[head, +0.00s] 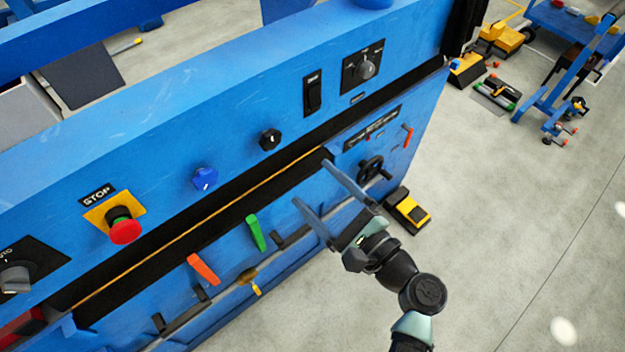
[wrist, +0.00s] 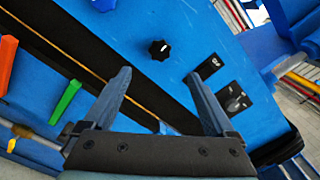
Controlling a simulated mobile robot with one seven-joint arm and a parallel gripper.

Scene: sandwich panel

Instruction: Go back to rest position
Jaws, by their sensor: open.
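My gripper (head: 314,190) is open and empty in the head view, its two long fingers apart in front of the right part of the blue panel (head: 240,90). The fingers also show in the wrist view (wrist: 165,95), pointing toward the panel with nothing between them. A black knob (wrist: 160,49) lies beyond the fingertips there; I cannot tell the exact gap to the panel. My arm comes in from the lower right of the head view.
The panel carries a red stop button (head: 125,231), a blue knob (head: 204,178), an orange lever (head: 203,269), a green lever (head: 256,232), a black switch (head: 312,93) and a handwheel (head: 372,168). A yellow pedal (head: 408,210) stands on the floor.

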